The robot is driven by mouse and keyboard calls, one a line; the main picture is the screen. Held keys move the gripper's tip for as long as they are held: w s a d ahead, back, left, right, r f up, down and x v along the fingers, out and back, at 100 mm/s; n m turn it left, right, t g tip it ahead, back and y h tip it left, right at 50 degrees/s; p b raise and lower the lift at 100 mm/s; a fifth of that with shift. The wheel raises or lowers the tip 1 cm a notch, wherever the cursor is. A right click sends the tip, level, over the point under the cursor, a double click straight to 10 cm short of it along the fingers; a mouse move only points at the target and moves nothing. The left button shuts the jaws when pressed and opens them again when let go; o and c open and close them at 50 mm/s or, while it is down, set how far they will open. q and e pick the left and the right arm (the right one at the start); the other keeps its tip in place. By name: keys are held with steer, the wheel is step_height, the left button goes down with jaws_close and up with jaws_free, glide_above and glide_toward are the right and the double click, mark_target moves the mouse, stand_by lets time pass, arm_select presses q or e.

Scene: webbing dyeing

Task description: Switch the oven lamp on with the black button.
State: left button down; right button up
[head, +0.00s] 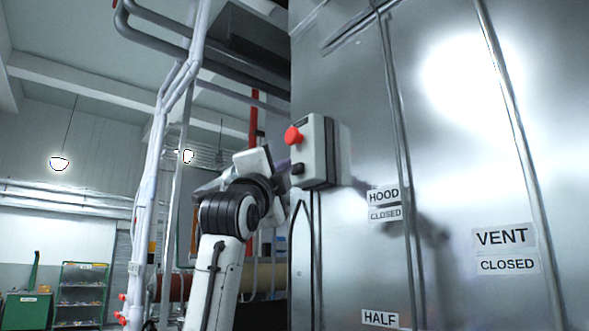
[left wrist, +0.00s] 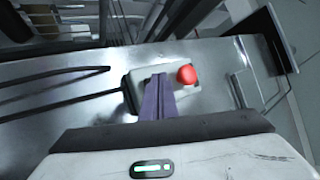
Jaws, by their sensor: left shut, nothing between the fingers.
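A grey control box (head: 318,150) is fixed to the side of the steel oven (head: 365,110). It carries a red mushroom button (head: 293,135) and, below it, the black button (head: 297,169). My left gripper (head: 284,174) is shut and empty, its fingertips close to the box face at the height of the black button. I cannot tell whether they touch. In the left wrist view the closed purple fingers (left wrist: 158,80) point at the box (left wrist: 135,78), beside the red button (left wrist: 187,75). The fingers hide the black button there. My right gripper is not in view.
Labels reading HOOD (head: 384,195) and VENT (head: 503,237) are on the oven wall. White vertical pipes (head: 150,190) stand left of my arm. A green shelf rack (head: 80,295) stands far left.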

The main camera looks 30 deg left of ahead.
arm_select(q)
steer(key=shift+w+d, duration=0.15)
steer(key=shift+w, duration=0.15)
stand_by(0.5)
steer(key=shift+s+a+b, duration=0.35)
steer(key=shift+s, duration=0.55)
steer(key=s+a+b, duration=0.2)
steer(key=s, duration=0.3)
steer(key=shift+s+a, duration=0.15)
steer(key=shift+s, duration=0.15)
